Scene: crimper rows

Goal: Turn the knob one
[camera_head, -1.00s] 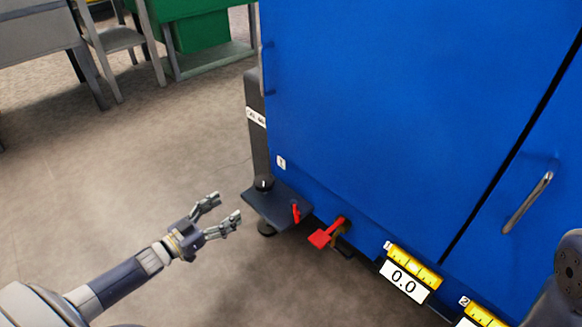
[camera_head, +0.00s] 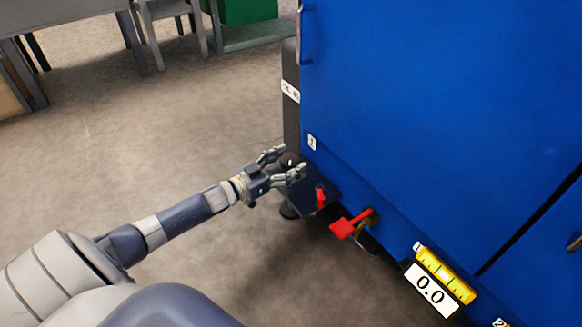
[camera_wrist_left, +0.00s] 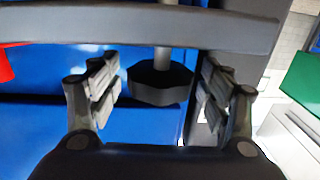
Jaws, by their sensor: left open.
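The black knob (camera_head: 291,159) stands on a dark plate (camera_head: 308,194) at the lower left corner of the blue cabinet. My left gripper (camera_head: 285,163) is open at the knob, its fingers partly hiding it in the head view. In the left wrist view the dark faceted knob (camera_wrist_left: 158,86) sits between the two spread fingers, with a visible gap on each side. A grey shaft joins it to the plate edge (camera_wrist_left: 150,27). My right gripper is not in view.
A small red lever (camera_head: 320,198) and a red valve handle (camera_head: 350,224) are right of the knob. A yellow gauge (camera_head: 446,272) and a display reading 0.0 (camera_head: 431,290) are further right on the blue cabinet (camera_head: 420,120).

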